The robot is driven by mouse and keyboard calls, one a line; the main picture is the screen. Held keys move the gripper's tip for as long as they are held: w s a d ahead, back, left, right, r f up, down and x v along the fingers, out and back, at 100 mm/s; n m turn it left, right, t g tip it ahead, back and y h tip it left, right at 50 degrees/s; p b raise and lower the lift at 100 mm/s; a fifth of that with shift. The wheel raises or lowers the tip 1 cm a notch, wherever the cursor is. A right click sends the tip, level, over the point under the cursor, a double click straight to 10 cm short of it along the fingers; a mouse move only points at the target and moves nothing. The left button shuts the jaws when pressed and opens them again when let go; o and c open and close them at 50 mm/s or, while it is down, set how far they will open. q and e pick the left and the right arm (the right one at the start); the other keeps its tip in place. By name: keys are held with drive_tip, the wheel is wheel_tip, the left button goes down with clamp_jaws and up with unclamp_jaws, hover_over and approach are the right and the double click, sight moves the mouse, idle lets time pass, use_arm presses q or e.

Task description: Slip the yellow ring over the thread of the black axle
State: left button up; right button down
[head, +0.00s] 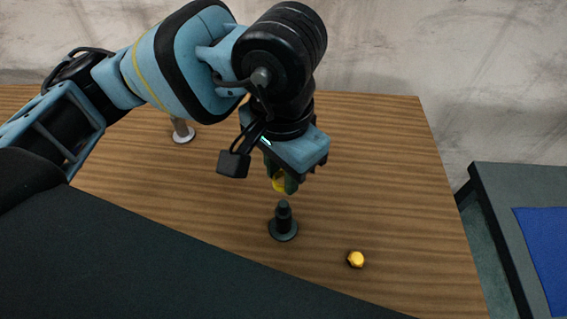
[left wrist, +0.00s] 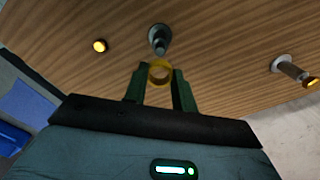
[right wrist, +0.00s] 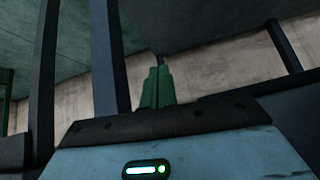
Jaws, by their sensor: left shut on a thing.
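The black axle (head: 284,226) stands upright on its round flange on the wooden table. It also shows in the left wrist view (left wrist: 160,41), just beyond the fingertips. My left gripper (head: 280,176) is shut on the yellow ring (left wrist: 160,83), which sits between its green fingertips. The ring (head: 279,184) is partly hidden by the fingers in the head view. It is held above the axle's tip and looks apart from it. My right gripper (right wrist: 157,87) shows only in the right wrist view, with its green fingers together and nothing seen between them.
A small yellow nut-like part (head: 356,259) lies right of the axle. A grey post on a round base (head: 182,134) stands at the back left; the left wrist view shows its yellow end (left wrist: 312,83). A grey table with a blue mat (head: 545,245) stands at the right.

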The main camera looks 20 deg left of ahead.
sight(282, 204)
use_arm(q)
drive_tip(key=shift+f, duration=0.75)
drive_tip(key=shift+w+f+b, duration=0.1)
drive_tip(key=shift+f+b, duration=0.45)
drive_tip(key=shift+f, duration=1.15)
drive_tip(key=shift+f+b, duration=0.4)
drive_tip(key=shift+b, duration=0.15)
use_arm(e)
drive_tip(key=f, duration=0.1)
drive_tip(key=s+f, duration=0.1)
drive_tip(key=shift+f, duration=0.4)
drive_tip(key=shift+a, duration=0.1)
use_arm(q)
drive_tip(key=shift+f+b, duration=0.25)
drive_tip(key=shift+b, duration=0.25)
use_arm(e)
drive_tip(key=shift+s+f+g, duration=0.3)
drive_tip(key=shift+s+f, duration=0.05)
drive_tip(key=shift+f, duration=0.1)
